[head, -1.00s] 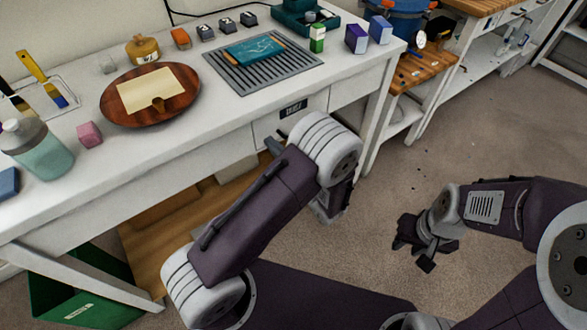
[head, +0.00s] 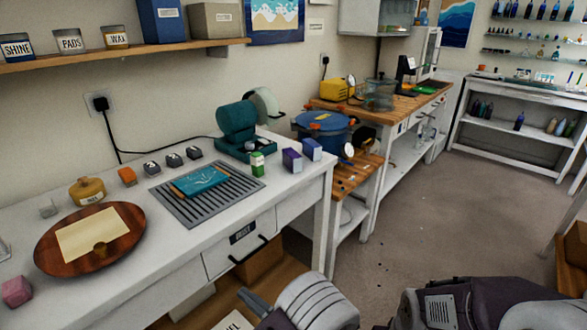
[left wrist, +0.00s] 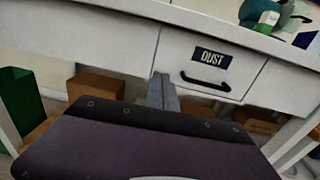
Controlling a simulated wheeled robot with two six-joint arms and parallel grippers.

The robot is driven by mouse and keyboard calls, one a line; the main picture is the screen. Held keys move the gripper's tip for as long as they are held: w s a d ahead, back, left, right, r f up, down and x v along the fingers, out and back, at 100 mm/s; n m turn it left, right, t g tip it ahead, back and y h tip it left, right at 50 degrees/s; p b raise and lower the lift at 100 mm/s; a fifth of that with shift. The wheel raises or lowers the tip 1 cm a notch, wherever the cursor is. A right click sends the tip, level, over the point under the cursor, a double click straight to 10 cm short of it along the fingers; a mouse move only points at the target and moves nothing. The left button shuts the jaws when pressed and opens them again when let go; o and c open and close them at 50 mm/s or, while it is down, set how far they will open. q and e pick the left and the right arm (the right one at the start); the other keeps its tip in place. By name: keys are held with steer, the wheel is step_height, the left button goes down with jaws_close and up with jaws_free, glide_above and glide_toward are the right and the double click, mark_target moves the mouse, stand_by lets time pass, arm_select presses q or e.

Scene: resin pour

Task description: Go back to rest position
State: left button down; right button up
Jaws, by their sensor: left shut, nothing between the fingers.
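My left gripper (head: 254,302) shows at the bottom of the head view, in front of the workbench (head: 130,290) and below its drawer (head: 240,240). Its grey fingers are together with nothing between them. In the left wrist view the closed fingers (left wrist: 162,92) point at the bench front, just left of the drawer's black handle (left wrist: 206,82). The drawer is labelled DUST and looks closed. My right arm shows at the bottom right of the head view, but its gripper is out of the picture.
On the bench are a wooden plate (head: 58,262), a grey slatted rack (head: 236,183) with a teal piece (head: 200,180), and small blocks. A green bin (left wrist: 27,100) and cardboard boxes sit below. Open floor (head: 430,215) lies to the right.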

arm_select(q)
steer(key=s+a+r+n+g, duration=0.3)
steer(key=a+n+g, duration=0.2)
steer(key=a, duration=0.3)
steer(key=s+a+r+n+g, duration=0.3)
steer(key=a+n+g, duration=0.2)
steer(key=a+g, duration=0.15)
steer(key=s+d+f+n+g+h, duration=0.1)
steer(key=s+f+n+h, duration=0.2)
steer(key=s+n+h, duration=0.25)
steer(key=s+d+f+n+g+h, duration=0.1)
steer(key=s+f+n+g+h, duration=0.1)
steer(key=s+f+n+h, duration=0.3)
steer(key=w+d+f+n+t+h, duration=0.1)
steer(key=w+d+n+t+h, duration=0.3)
steer(key=d, duration=0.5)
step_height(320, 180, up, 19)
steer(key=w+t+p, duration=0.1)
steer(key=p, duration=1.8)
steer(key=shift+d+r, duration=0.15)
steer(key=shift+r, duration=0.05)
steer(key=shift+w+n+h, duration=0.1)
steer(key=shift+n+h, duration=0.15)
